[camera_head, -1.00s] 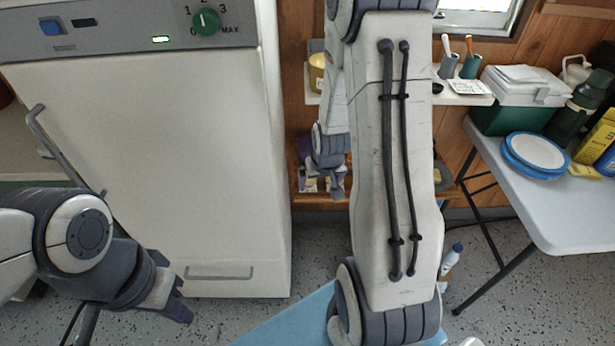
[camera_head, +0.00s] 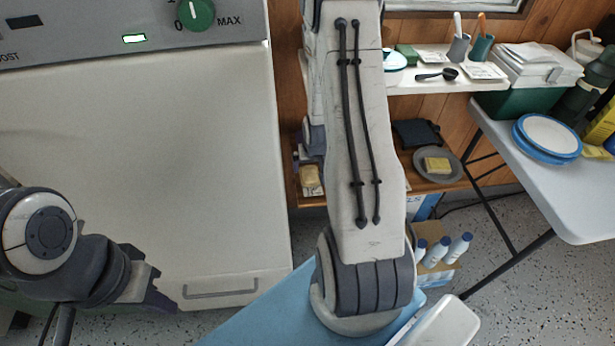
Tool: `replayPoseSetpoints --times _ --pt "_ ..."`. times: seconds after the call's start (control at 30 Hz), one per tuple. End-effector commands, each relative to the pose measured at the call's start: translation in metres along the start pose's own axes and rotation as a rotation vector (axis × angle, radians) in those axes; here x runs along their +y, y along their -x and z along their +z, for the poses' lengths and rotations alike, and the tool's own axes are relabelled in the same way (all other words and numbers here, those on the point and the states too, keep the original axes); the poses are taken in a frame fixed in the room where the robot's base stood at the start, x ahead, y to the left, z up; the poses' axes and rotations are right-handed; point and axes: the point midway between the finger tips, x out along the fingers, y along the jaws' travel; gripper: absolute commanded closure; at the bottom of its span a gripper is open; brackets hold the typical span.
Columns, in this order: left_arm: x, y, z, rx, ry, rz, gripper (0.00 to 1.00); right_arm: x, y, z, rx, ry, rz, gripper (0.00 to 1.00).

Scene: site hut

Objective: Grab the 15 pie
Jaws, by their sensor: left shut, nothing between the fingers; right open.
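I cannot make out anything marked 15 or clearly a pie. A small pale yellow item (camera_head: 311,177) lies on the lower wooden shelf, just left of my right arm. A yellow block (camera_head: 437,165) lies on a grey plate (camera_head: 437,177) on the same shelf, right of that arm. My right gripper (camera_head: 313,138) is mostly hidden behind my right arm, near the shelf and above the pale item; its fingers are open. My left gripper (camera_head: 160,299) is shut and empty in front of the white appliance, at lower left.
The white appliance (camera_head: 150,170) with a green dial fills the left. A white upper shelf (camera_head: 410,85) holds cups, cards and a black scoop. A folding table (camera_head: 590,205) with blue-rimmed plates (camera_head: 548,136) stands at right. Several bottles (camera_head: 437,252) stand in a floor box.

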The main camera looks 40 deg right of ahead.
Motion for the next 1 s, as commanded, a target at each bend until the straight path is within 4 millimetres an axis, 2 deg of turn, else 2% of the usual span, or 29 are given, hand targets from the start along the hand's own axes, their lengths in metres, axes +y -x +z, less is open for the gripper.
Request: replayPoseSetpoints --times 0.17,0.43,0.73,0.77,0.9,0.97,1.0 --pt "0.0 -0.002 0.0 0.0 0.0 0.0 1.0 0.0 -0.014 0.0 0.0 -0.001 0.0 0.0" --pt "0.0 -0.005 0.0 0.0 0.0 0.0 1.0 -0.005 -0.052 0.001 0.0 0.001 0.0 0.0" --pt "0.0 -0.005 0.0 0.0 0.0 0.0 1.0 -0.006 -0.058 0.0 0.001 0.003 -0.001 0.0" --pt "0.0 -0.005 0.0 0.0 0.0 0.0 1.0 -0.006 -0.058 0.0 0.001 0.003 -0.001 0.04" --pt "0.0 -0.005 0.0 0.0 0.0 0.0 1.0 -0.006 -0.058 0.0 0.001 0.003 -0.001 0.57" --pt "0.0 -0.005 0.0 0.0 0.0 0.0 1.0 -0.006 -0.057 0.0 0.001 0.003 -0.001 0.8" --pt "0.0 -0.005 0.0 0.0 0.0 0.0 1.0 -0.006 -0.057 0.0 0.002 0.003 -0.001 0.87"
